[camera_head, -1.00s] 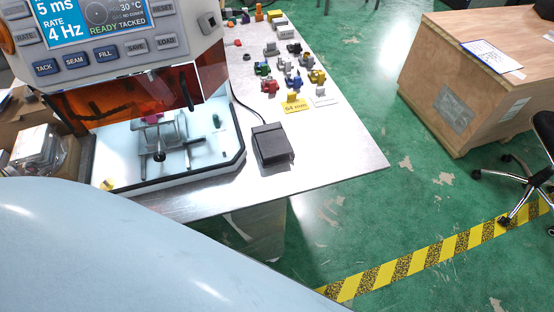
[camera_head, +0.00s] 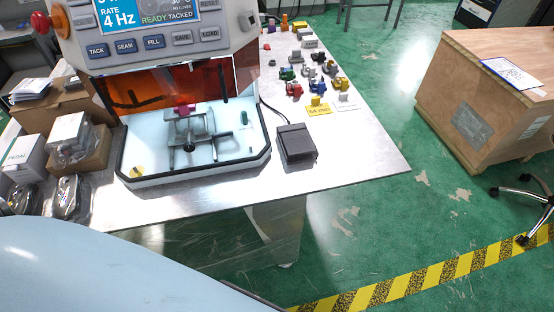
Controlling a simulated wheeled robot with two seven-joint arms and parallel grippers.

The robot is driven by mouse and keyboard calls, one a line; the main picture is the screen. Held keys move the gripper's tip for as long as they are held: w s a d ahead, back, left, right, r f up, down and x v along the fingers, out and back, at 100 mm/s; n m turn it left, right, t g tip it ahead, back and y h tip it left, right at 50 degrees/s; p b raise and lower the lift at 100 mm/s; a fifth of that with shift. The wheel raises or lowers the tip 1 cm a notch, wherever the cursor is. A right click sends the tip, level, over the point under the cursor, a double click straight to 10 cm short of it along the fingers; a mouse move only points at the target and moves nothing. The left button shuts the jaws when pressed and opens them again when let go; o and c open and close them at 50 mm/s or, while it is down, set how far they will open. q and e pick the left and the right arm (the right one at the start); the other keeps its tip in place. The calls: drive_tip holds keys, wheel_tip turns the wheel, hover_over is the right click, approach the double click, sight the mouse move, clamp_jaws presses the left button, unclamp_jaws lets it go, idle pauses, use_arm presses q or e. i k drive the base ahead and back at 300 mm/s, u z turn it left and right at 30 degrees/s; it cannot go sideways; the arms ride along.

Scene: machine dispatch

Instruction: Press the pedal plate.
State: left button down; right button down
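The pedal plate (camera_head: 296,143) is a dark grey, block-like pedal on the metal table top, just right of the machine's white base. A black cable runs from behind it toward the machine. The machine (camera_head: 160,40) has a control panel with a lit screen reading "READY TACKED" and TACK, SEAM and FILL buttons. Below its amber shield, a small fixture (camera_head: 190,130) with a pink piece stands on the white bed. Neither of my grippers is in view, and nothing touches the pedal.
Several small coloured clamps (camera_head: 310,70) and a yellow "64 mm" card (camera_head: 319,109) lie behind the pedal. Boxes (camera_head: 70,130) and bagged parts crowd the table's left. The table top (camera_head: 350,160) is bare right of the pedal. A wooden crate (camera_head: 490,95) and a chair (camera_head: 530,205) stand right.

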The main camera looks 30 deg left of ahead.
sight(299, 142)
drive_tip(key=u, duration=0.5)
drive_tip(key=k, duration=1.1)
drive_tip(key=u, duration=0.05)
drive_tip(key=i, duration=0.35)
drive_tip(key=z, duration=0.75)
drive_tip(key=i, duration=1.45)
drive_tip(key=u, duration=0.95)
